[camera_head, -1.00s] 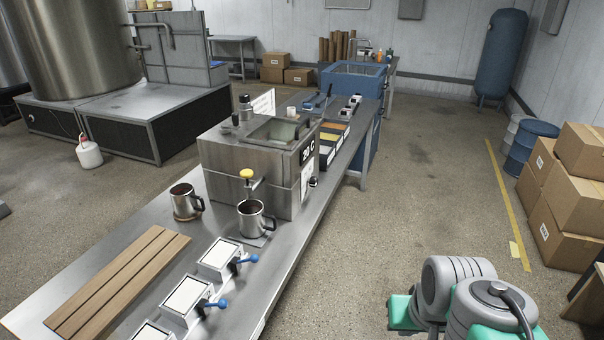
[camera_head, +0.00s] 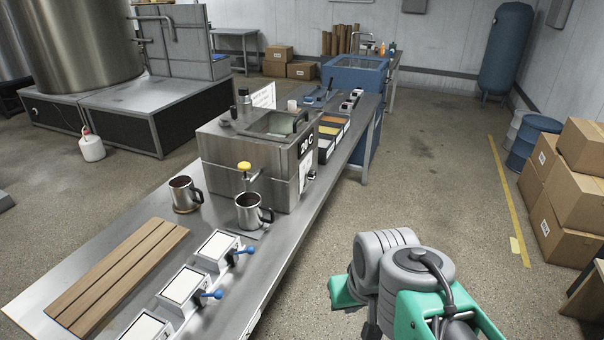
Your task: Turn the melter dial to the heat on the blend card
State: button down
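The melter (camera_head: 228,152) is a steel box on the long steel bench, with an open-looking top and a black display (camera_head: 307,144) that seems to read 20 C. A small dark knob (camera_head: 311,175), possibly the dial, sits low by its right-hand face; its setting is too small to read. A white card (camera_head: 264,97) with print stands behind the melter, perhaps the blend card; its text is not legible. My arm shows at the lower right, over the floor and apart from the bench.
Two steel mugs (camera_head: 250,211) (camera_head: 184,194) stand before the melter, near a yellow-knobbed tap (camera_head: 244,166). A slatted wooden board (camera_head: 118,275) and several white-topped blocks with blue levers (camera_head: 217,250) fill the near bench. Cartons (camera_head: 582,178) are stacked right; the floor between is clear.

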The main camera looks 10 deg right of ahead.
aim_at(311, 175)
jog(key=u, duration=0.2)
jog(key=k, duration=0.9)
jog(key=z, duration=1.5)
jog(key=i, duration=2.45)
jog(key=u, duration=1.35)
jog(key=i, duration=0.85)
jog(key=u, duration=0.9)
jog(key=k, duration=0.35)
